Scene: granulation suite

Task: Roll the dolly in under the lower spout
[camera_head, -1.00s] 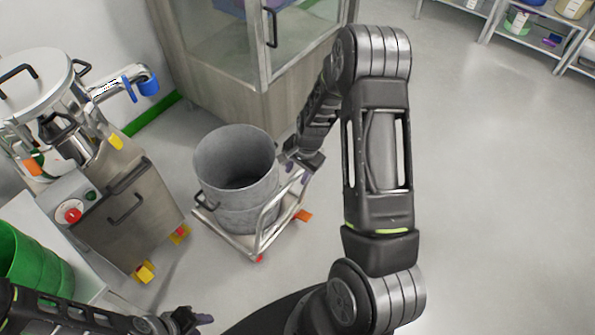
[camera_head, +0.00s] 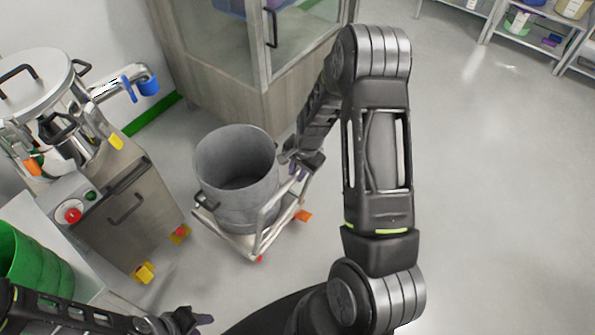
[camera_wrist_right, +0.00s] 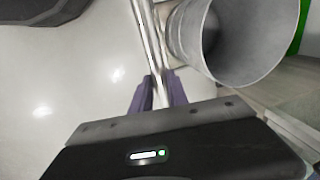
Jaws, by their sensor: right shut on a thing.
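The dolly (camera_head: 237,243) is a low metal frame on casters with a push handle (camera_head: 271,214) on its right side. A grey open drum (camera_head: 238,207) stands upright on it and looks empty. My right gripper (camera_head: 303,172) is shut on the dolly's handle; in the right wrist view its purple fingers (camera_wrist_right: 158,92) are on either side of the handle bar (camera_wrist_right: 148,38). The steel machine at left has a spout with a blue end (camera_head: 148,84) and a lower metal part (camera_head: 70,140); the drum stands to their right. My left gripper (camera_head: 200,320) is at the bottom; its jaw opening is unclear.
The machine's steel cabinet (camera_head: 130,215) stands left of the dolly, with yellow feet (camera_head: 144,272) on the floor. A green drum (camera_head: 35,262) is at the lower left. A glazed cabinet (camera_head: 235,70) stands behind the dolly. The floor at right is clear up to the shelves (camera_head: 535,32).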

